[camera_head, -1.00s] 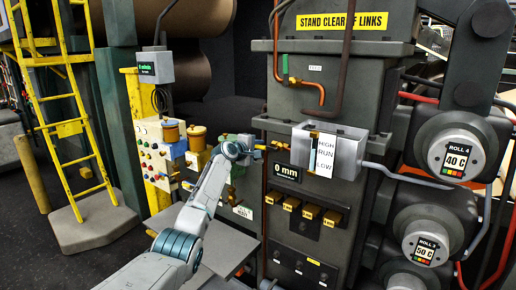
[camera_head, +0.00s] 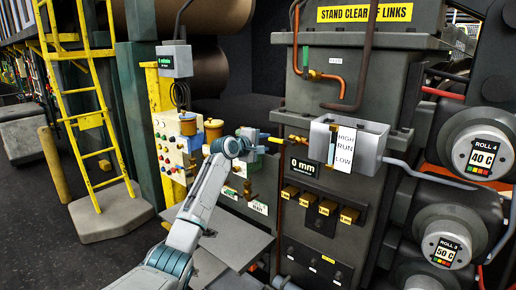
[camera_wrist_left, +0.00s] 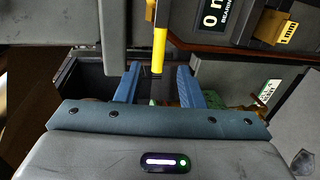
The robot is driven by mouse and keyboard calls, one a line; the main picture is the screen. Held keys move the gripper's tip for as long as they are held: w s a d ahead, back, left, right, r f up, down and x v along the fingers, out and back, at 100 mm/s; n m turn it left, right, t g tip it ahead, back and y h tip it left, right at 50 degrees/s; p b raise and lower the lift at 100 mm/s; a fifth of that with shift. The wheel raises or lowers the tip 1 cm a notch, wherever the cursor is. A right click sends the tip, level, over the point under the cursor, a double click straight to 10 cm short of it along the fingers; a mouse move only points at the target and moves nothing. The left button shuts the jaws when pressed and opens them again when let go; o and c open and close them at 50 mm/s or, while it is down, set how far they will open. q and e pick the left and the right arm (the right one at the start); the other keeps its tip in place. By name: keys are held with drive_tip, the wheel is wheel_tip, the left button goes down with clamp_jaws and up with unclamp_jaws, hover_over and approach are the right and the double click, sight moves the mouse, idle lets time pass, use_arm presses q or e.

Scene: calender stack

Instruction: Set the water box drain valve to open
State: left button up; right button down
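The water box (camera_head: 374,146) is a grey box on the machine front, with a HIGH / RUN / LOW label (camera_head: 341,150). A small brass and yellow valve lever (camera_head: 279,140), apparently the drain valve, sticks out left of it. In the left wrist view the yellow lever (camera_wrist_left: 159,50) points down, its end at the mouth between two blue fingers. My left gripper (camera_head: 260,143) is at the lever's left end; the wrist view shows it open (camera_wrist_left: 160,88), a finger on each side with gaps. Whether the lever is touched cannot be told. My right gripper is not in view.
Below are a 0 mm display (camera_head: 303,167) and a row of brass blocks (camera_head: 319,206). A button panel (camera_head: 172,150) stands left, behind my arm. Rolls with a ROLL 4 label (camera_head: 482,157) and pipes crowd the right. A yellow ladder (camera_head: 88,118) is far left.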

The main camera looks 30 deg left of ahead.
use_arm(q)
drive_tip(key=v, duration=0.3)
drive_tip(key=shift+s+b, duration=0.1)
drive_tip(key=shift+b, duration=0.3)
drive_tip(key=s+d+f+m+g+y, duration=0.1)
drive_tip(key=s+f+m+g, duration=0.2)
drive_tip(key=f, duration=1.9)
drive_tip(key=s+d+f+m+g+y, duration=0.15)
drive_tip(key=s+f, duration=0.35)
drive_tip(key=f, duration=1.6)
drive_tip(key=s+d+f+m+g, duration=0.1)
drive_tip(key=s+f+m+g, duration=0.1)
drive_tip(key=s+f, duration=0.95)
drive_tip(key=s+d+f+m+g, duration=0.25)
drive_tip(key=s+f, duration=0.65)
drive_tip(key=f, duration=0.5)
drive_tip(key=s+d+f+m+g, duration=0.1)
drive_tip(key=s+f, duration=0.5)
drive_tip(key=s, duration=0.9)
drive_tip(key=s+d+f+m+g, duration=0.2)
drive_tip(key=s+d+f+m, duration=0.2)
drive_tip(key=s, duration=1.2)
drive_tip(key=s+d+f+m+g, duration=0.2)
drive_tip(key=s+d+f, duration=0.3)
drive_tip(key=s, duration=1)
wheel_tip(320, 180, down, 3)
drive_tip(key=shift+s+f+m, duration=0.1)
drive_tip(key=shift+s+m, duration=0.15)
drive_tip(key=shift+m, duration=0.35)
